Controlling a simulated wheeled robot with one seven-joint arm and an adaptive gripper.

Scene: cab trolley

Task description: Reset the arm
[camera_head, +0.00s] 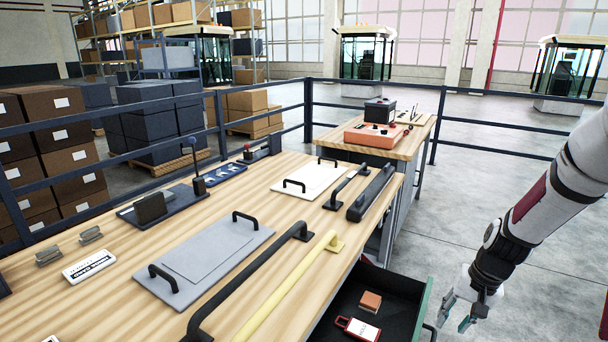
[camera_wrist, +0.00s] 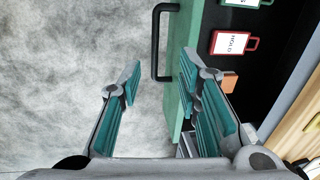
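My gripper (camera_head: 458,312) hangs beside the open drawer, to the right of its green front (camera_head: 424,308). In the wrist view my gripper (camera_wrist: 160,80) has its two teal-padded fingers spread apart with nothing between the pads. The black drawer handle (camera_wrist: 157,42) shows just beyond the fingertips, and the right finger overlaps the green drawer front (camera_wrist: 184,40). I cannot tell whether that finger touches it. My arm (camera_head: 550,190) reaches down from the right edge of the head view.
The open drawer holds an orange block (camera_head: 370,302) and a red-framed tag (camera_head: 357,328). The wooden workbench (camera_head: 100,250) carries a grey plate (camera_head: 200,258) with handles and a yellow bar (camera_head: 290,290). Concrete floor (camera_head: 510,190) is clear right of the benches.

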